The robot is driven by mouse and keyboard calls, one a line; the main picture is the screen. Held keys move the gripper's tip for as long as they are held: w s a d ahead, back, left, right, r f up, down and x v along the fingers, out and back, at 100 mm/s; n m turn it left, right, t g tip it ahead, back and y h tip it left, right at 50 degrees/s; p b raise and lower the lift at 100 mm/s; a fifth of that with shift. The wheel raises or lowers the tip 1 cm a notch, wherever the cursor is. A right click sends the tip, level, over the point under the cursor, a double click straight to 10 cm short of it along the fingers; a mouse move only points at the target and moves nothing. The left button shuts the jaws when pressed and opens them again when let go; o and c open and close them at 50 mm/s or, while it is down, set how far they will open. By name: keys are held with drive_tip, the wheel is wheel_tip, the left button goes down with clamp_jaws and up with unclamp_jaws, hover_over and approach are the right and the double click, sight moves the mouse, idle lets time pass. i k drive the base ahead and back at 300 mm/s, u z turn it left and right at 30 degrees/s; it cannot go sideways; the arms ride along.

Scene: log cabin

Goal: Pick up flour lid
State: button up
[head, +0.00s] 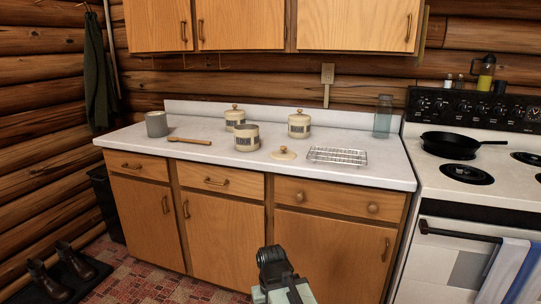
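A cream lid with a small round knob (284,153) lies flat on the white countertop, probably the flour lid. Just behind it to the left stands an open cream canister (247,142) with a dark label too small to read. Two similar canisters wear their lids: one at the back left (235,120) and one at the back right (299,125). Part of my arm shows at the bottom centre, below and in front of the counter, well apart from the lid. My gripper's fingers do not show.
A wire rack (337,156) lies right of the loose lid. A wooden utensil (189,140) and a grey pot (157,124) are on the left; a glass jar (383,116) stands at the back right. A stove with a black skillet (451,144) adjoins the counter. The counter's front edge is clear.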

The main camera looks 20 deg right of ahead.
sight(283, 154)
drive_tip(key=u, duration=2.7)
drive_tip(key=k, duration=1.4)
drive_tip(key=z, duration=1.45)
drive_tip(key=i, duration=1.5)
